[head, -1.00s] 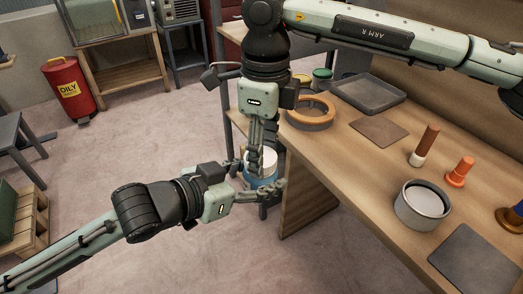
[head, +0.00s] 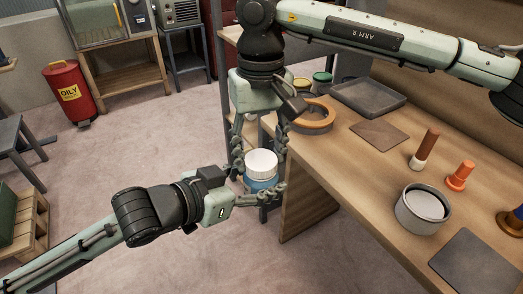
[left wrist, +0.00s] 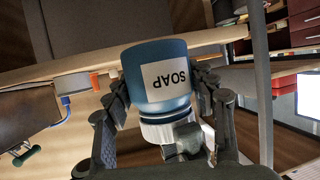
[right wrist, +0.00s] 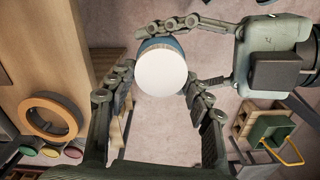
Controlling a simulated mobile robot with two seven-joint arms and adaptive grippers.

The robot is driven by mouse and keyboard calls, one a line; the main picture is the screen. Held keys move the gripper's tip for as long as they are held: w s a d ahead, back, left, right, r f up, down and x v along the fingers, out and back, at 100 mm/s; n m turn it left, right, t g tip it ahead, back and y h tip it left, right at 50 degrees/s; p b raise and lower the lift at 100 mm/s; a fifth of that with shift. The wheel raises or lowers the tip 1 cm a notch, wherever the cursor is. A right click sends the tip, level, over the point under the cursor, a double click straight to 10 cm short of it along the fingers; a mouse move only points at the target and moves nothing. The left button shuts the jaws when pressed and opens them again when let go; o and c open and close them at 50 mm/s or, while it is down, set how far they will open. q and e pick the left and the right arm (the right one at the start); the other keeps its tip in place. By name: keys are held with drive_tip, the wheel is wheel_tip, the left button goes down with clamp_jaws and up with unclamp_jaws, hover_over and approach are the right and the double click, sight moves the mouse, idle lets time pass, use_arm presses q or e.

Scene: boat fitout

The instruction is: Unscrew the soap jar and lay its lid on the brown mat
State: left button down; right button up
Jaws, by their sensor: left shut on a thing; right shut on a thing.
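The soap jar is blue with a white "SOAP" label and shows in the head view (head: 261,183) and the left wrist view (left wrist: 158,78). My left gripper (head: 264,193) is shut around its body, holding it upright in the air left of the workbench's end. The white lid (head: 261,163) sits on the jar; its round top fills the middle of the right wrist view (right wrist: 162,72). My right gripper (head: 259,157) points down from above, shut on the lid, with a finger at either side. The brown mat (head: 379,134) lies flat and empty on the workbench.
On the workbench (head: 345,160) stand an orange-brown ring (head: 313,119), a grey tray (head: 368,96), a round grey container (head: 424,208), a brown-topped cylinder (head: 424,148) and an orange piece (head: 460,176). A dark grey mat (head: 480,262) lies nearer the front.

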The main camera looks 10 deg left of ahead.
drive_tip(key=shift+w+r, duration=0.2)
idle(0.6)
drive_tip(key=shift+r, duration=0.75)
drive_tip(key=shift+s+r, duration=0.1)
drive_tip(key=shift+r, duration=0.1)
